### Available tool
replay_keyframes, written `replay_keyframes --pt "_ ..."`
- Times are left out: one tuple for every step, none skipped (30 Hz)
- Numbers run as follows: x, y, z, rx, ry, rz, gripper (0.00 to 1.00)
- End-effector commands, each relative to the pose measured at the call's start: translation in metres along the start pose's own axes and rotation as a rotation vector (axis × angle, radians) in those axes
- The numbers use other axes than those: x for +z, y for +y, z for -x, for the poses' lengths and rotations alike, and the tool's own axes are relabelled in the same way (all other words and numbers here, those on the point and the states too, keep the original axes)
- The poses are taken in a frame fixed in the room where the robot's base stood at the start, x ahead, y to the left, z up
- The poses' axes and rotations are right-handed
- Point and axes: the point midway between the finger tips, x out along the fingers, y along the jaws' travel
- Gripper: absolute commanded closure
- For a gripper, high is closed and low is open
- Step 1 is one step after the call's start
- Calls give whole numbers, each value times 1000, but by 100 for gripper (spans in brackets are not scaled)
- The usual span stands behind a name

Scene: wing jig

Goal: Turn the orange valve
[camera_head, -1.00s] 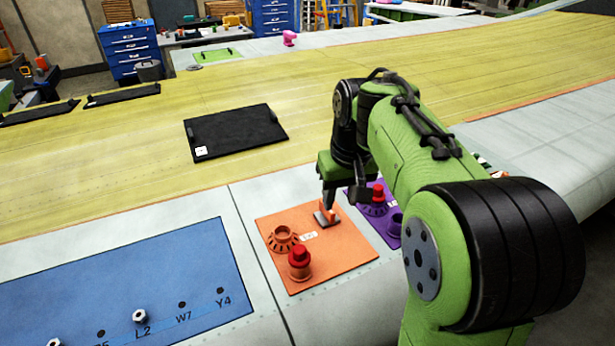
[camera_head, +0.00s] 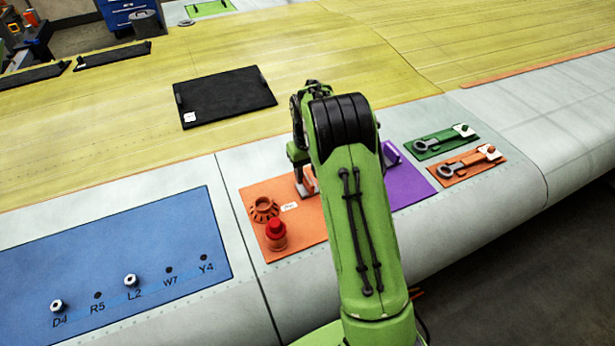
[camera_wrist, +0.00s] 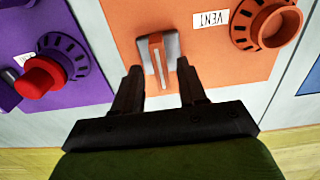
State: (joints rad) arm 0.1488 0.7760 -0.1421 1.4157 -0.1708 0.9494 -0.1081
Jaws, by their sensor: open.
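An orange panel (camera_head: 300,240) on the wing carries an orange notched ring (camera_head: 264,209), a red-capped orange post (camera_head: 276,232) and an upright orange-and-grey handle (camera_head: 308,181). In the wrist view the ring (camera_wrist: 267,22) sits beside a label reading VENT, and the handle (camera_wrist: 157,55) lies between and just beyond the fingertips. My gripper (camera_wrist: 158,72) is open, with one finger to each side of the handle's near end. I cannot tell whether the fingers touch it. In the head view my arm hides most of the gripper.
A purple panel (camera_head: 408,190) adjoins, with a red-capped post (camera_wrist: 40,77) and notched ring near the fingers in the wrist view. Green (camera_head: 443,140) and orange (camera_head: 467,165) plates with grey handles lie further right. A blue panel (camera_head: 120,265) lies left; a black tray (camera_head: 225,95) lies behind.

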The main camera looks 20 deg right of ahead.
Motion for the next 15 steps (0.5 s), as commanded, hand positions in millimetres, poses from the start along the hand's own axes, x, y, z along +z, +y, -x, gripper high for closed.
replay_keyframes --pt "0 0 -8 0 -3 0 58" --pt "0 0 -12 0 -3 0 58" --pt "0 0 -17 0 -1 0 58" --pt "0 0 -20 0 -1 0 58" --pt "0 0 -22 0 -1 0 58" --pt "0 0 -24 0 0 0 58" --pt "0 0 -24 1 1 0 58" --pt "0 0 -25 1 2 0 58" --pt "0 0 -25 1 2 -1 58" --pt "0 0 -25 1 2 0 58" --pt "0 0 -25 1 2 0 58" --pt "0 0 -25 0 2 0 58" --pt "0 0 -25 0 2 0 58" --pt "0 0 -25 0 2 0 62" --pt "0 0 -25 0 2 0 68"
